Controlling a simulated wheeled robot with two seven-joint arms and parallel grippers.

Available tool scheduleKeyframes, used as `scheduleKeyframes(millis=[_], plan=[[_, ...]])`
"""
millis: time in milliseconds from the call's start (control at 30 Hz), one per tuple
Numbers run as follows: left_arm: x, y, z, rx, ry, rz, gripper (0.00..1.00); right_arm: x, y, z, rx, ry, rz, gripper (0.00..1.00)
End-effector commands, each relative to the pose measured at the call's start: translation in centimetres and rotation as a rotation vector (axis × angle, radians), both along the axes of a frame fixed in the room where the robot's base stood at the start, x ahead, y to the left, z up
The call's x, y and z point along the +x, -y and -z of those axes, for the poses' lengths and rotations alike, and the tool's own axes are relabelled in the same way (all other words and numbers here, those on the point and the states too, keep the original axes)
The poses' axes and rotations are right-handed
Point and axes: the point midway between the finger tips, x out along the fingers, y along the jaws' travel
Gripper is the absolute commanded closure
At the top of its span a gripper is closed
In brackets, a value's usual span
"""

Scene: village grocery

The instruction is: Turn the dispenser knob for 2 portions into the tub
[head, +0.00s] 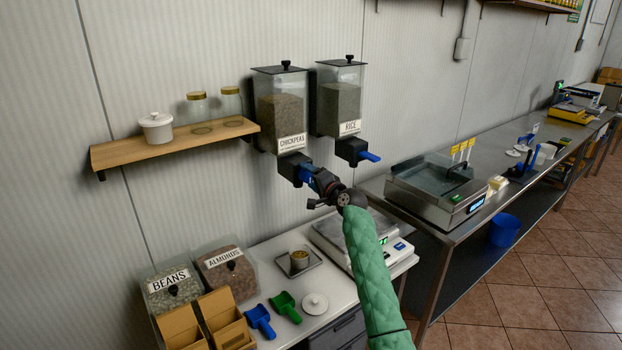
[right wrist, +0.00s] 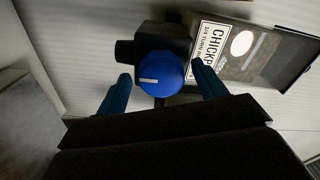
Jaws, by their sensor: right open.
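The chickpeas dispenser (head: 280,100) hangs on the wall, a clear bin with a black lid and a CHICKPEAS label. Its round blue knob (right wrist: 161,73) has a white mark lying nearly level in the right wrist view. My right gripper (head: 312,178) is open in front of the dispenser's black outlet (head: 292,166). In the right wrist view its two blue fingers (right wrist: 163,88) stand either side of the knob, with gaps showing. A small tub (head: 299,257) with yellowish contents stands on a square metal tray on the counter below. My left gripper is out of view.
The rice dispenser (head: 340,100) with its blue knob hangs just right. A white scale (head: 348,245) is on the counter. Bins of beans (head: 171,290) and almonds (head: 228,272), scoops and a white lid (head: 315,304) are nearby. A wooden shelf (head: 170,147) is left.

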Motion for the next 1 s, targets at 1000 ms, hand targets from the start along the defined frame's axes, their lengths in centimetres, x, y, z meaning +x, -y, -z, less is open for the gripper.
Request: scheduleKeyframes(millis=[1000], plan=[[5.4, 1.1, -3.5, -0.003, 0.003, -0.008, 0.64, -6.3, 4.6, 0.0, 0.0, 0.0, 0.0, 0.3]])
